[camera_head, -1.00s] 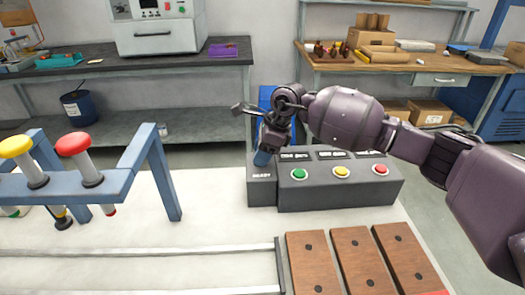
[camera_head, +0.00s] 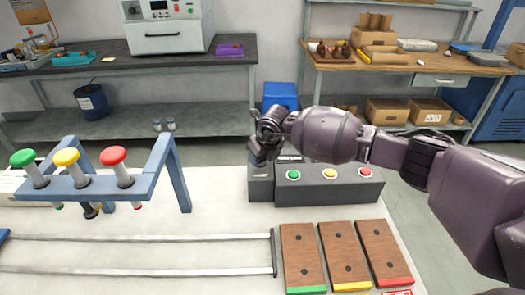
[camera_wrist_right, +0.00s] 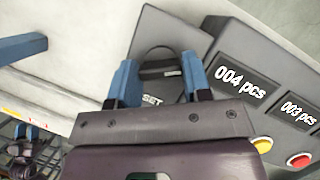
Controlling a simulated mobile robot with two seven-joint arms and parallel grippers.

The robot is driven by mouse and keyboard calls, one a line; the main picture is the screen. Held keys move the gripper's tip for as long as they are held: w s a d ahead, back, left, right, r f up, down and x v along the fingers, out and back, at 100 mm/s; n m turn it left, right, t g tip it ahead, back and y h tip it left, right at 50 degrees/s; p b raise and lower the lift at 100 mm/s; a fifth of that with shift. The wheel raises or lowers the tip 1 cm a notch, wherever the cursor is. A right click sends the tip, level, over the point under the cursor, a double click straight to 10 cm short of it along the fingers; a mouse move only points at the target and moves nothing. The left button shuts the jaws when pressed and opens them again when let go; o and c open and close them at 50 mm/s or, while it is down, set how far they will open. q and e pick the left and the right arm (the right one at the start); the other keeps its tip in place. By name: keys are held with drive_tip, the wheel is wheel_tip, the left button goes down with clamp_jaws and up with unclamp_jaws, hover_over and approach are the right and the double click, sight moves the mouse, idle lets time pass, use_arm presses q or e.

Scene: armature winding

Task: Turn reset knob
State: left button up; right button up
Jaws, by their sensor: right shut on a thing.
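The reset knob (camera_wrist_right: 160,72) is a dark part on the left section of the grey control box (camera_head: 326,193). Part of a "SET" label shows beside it in the right wrist view. My right gripper (camera_wrist_right: 158,76) has its blue fingers on either side of the knob and is shut on it. In the head view my right gripper (camera_head: 256,158) is over the box's left section and hides the knob. My left gripper is not in view.
The box carries a green button (camera_head: 293,175), a yellow button (camera_head: 330,173) and a red button (camera_head: 365,173). A blue rack (camera_head: 172,160) with coloured-capped spools stands left. Wooden boards (camera_head: 340,255) lie in front. The white table between is mostly clear.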

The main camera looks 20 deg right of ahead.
drive_tip(key=m+h+p, duration=0.1)
drive_tip(key=m, duration=0.1)
drive_tip(key=shift+a+r+m, duration=0.1)
drive_tip(key=shift+r+m, duration=0.05)
drive_tip(key=shift+m, duration=0.25)
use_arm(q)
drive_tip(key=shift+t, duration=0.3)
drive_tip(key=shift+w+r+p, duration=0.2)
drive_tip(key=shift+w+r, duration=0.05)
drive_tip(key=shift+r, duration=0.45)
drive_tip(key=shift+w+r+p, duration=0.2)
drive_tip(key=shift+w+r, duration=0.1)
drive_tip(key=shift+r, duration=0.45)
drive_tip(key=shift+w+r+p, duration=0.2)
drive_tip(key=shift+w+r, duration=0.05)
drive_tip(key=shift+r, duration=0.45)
use_arm(e)
drive_tip(key=shift+m+h, duration=0.6)
drive_tip(key=shift+m, duration=0.8)
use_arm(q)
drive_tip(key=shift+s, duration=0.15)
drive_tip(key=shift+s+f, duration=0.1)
use_arm(e)
drive_tip(key=o, duration=0.9)
